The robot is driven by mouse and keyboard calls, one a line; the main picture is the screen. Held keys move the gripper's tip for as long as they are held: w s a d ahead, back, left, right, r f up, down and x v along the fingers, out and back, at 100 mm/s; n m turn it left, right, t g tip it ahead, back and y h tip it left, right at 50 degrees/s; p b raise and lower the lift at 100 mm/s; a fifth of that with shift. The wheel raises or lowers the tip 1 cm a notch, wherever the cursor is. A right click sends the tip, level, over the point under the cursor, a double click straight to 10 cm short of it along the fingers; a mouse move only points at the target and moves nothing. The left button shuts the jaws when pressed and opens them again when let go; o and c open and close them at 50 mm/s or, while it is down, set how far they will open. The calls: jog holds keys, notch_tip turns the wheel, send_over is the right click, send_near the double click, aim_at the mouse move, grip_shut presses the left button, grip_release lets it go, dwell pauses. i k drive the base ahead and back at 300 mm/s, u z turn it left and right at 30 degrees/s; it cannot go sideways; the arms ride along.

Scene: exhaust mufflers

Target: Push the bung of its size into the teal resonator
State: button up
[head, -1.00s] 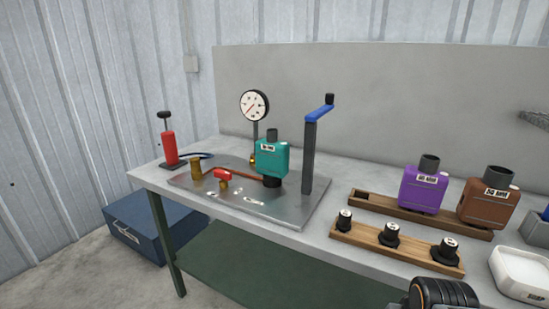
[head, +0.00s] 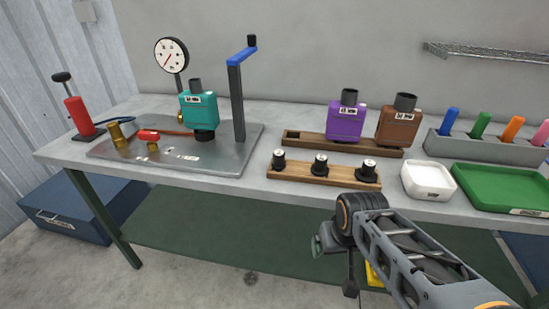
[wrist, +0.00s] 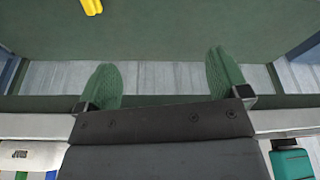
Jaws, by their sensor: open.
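The teal resonator (head: 198,112) stands upright on a metal plate at the left of the bench in the head view. A black stub shows on its top and a black piece below it. Its label is too small to read. Three black bungs stand in a row on a low wooden block: left (head: 279,160), middle (head: 320,166) and right (head: 368,171). They look alike in shape, and their cap markings are unreadable. My gripper (wrist: 164,82) is open and empty, its green pads apart. It hangs in front of the bench, below and away from the bungs.
The metal plate (head: 215,158) also carries a post with a blue lever (head: 240,57), a red-handled valve (head: 149,135) and a gauge (head: 172,54). Purple (head: 346,121) and brown (head: 397,125) resonators sit behind the bungs. A white dish (head: 428,181) and green tray (head: 500,188) lie right.

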aim_at(199, 108)
jog(key=z, duration=3.45)
jog(key=k, duration=1.9)
jog(key=u, duration=2.2)
